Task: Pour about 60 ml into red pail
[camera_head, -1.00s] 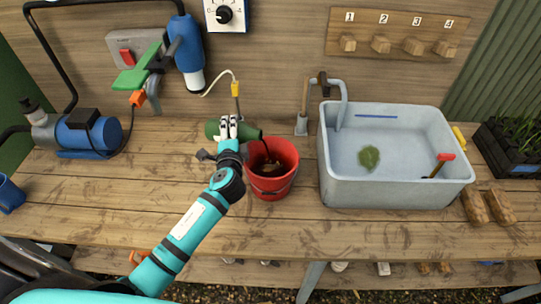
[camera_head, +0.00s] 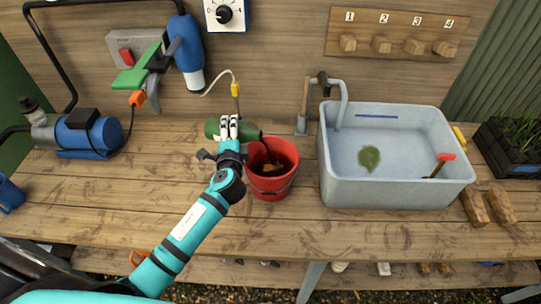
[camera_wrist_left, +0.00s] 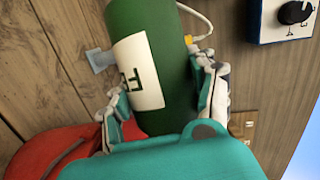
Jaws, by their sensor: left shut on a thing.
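A dark green bottle (camera_head: 247,131) is held in my left gripper (camera_head: 229,128), whose fingers are shut around it. The bottle lies nearly level, with its neck pointing right over the left rim of the red pail (camera_head: 273,186). The pail stands on the bench, with something brown inside at the bottom. A thin dark line shows below the bottle's mouth; I cannot tell if it is a stream. In the left wrist view the bottle (camera_wrist_left: 178,75) has a white label, and fingers grip both sides. The red pail (camera_wrist_left: 45,150) shows at lower left. My right gripper is not in view.
A grey sink (camera_head: 395,194) with a tap stands right of the pail. Numbered pegs (camera_head: 390,35) hang behind. The bench front is clear.

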